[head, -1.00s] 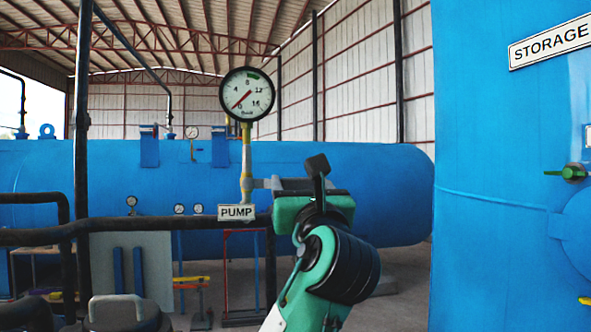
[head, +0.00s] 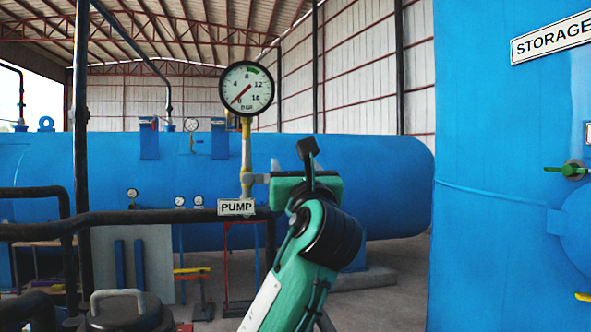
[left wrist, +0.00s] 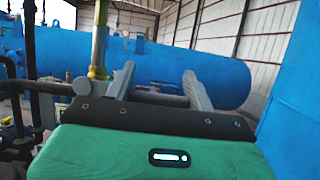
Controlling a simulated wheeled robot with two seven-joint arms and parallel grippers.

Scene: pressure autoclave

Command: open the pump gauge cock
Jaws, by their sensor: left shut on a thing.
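The pump gauge (head: 246,91) is a round white dial on a yellow stem (head: 246,150); its red needle points low on the scale. The pump gauge cock (head: 247,180) sits on the stem just above the PUMP sign (head: 236,207). In the left wrist view, the gripper fingers (left wrist: 158,82) are spaced apart beside the yellow stem (left wrist: 98,45). The grip itself is hard to make out. My right gripper is out of view.
A black pipe (head: 130,217) runs across just below the cock. A large blue tank (head: 390,180) lies behind. A blue vessel with a STORAGE sign (head: 552,39) and a green-handled valve (head: 567,170) stands at the right.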

